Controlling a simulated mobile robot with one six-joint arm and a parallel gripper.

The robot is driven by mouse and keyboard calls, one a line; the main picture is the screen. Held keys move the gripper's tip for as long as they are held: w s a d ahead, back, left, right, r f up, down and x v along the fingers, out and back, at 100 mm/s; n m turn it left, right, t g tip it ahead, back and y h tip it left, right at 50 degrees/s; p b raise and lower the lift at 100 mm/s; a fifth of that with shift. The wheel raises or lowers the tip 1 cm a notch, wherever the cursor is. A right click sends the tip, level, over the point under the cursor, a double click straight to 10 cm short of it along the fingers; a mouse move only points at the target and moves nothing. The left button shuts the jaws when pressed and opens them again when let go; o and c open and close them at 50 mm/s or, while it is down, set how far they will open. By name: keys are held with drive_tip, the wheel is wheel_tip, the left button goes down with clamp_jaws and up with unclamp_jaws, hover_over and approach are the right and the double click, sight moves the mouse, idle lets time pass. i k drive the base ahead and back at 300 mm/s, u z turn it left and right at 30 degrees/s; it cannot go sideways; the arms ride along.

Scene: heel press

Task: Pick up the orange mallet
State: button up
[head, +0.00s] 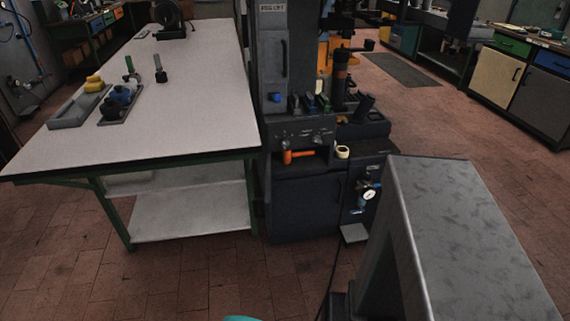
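The orange mallet (298,154) lies on the ledge of the dark press machine (305,200), below its row of knobs. Its head is at the left and its handle points right. It is small in the head view, and its far side cannot be seen. A cream-coloured roll-like item (342,152) sits just right of the handle. My gripper is not in view.
A grey-topped workbench (200,110) with green legs stands left of the press, holding trays and small tools. A pressure gauge (369,195) and a pedal (355,233) are on the press's right side. A large grey metal body (450,230) fills the lower right. Brick floor (190,280) in front is mostly clear.

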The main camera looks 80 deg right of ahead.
sight(287, 155)
drive_tip(key=u, duration=0.2)
drive_tip(key=k, duration=2)
drive_tip(key=z, duration=0.85)
drive_tip(key=i, duration=0.5)
drive_tip(key=u, duration=0.15)
